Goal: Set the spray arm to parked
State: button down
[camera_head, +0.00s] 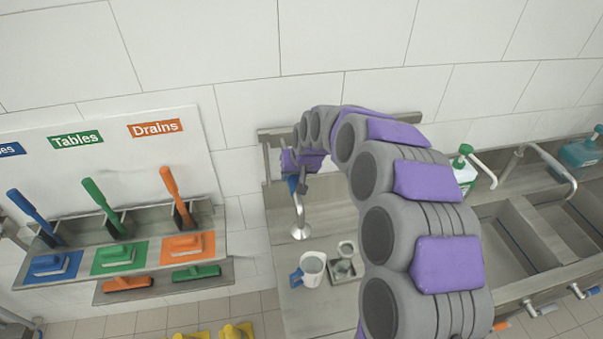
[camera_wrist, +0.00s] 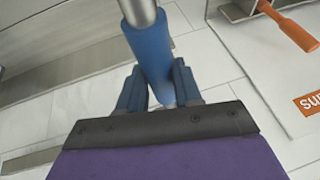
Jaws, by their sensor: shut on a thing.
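The spray arm is a curved metal tube (camera_head: 299,215) rising from a round base on the steel counter, with a blue sleeve (camera_wrist: 148,42) at its free end. My gripper (camera_wrist: 158,75) is shut on the blue sleeve, one blue finger on each side of it. In the head view my gripper (camera_head: 299,183) is small and partly hidden by my own arm, near the wall behind the counter. Only a short piece of the tube shows in the wrist view.
A white mug with a blue handle (camera_head: 311,268) and a small cup (camera_head: 346,249) on a square stand sit on the counter in front of the spray arm. A rack of coloured brushes (camera_head: 120,250) is at left. Sinks (camera_head: 515,240) and a green-topped bottle (camera_head: 464,172) are at right.

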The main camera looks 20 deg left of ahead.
jog(key=shift+s+a+f, duration=0.1)
jog(key=shift+s+a, duration=0.8)
jog(key=shift+a, duration=0.15)
jog(key=c, duration=1.1)
grip_release()
jog(key=shift+s, duration=0.1)
jog(key=shift+c, duration=0.2)
jog(key=shift+o, duration=0.6)
jog(key=shift+s, duration=0.25)
jog(key=shift+o, duration=1.2)
jog(key=shift+r, duration=0.25)
jog(key=b+v, duration=0.2)
jog(key=v, duration=1.4)
jog(key=shift+w+r+b, duration=0.2)
jog(key=shift+r+b, duration=0.15)
jog(key=shift+r, duration=0.1)
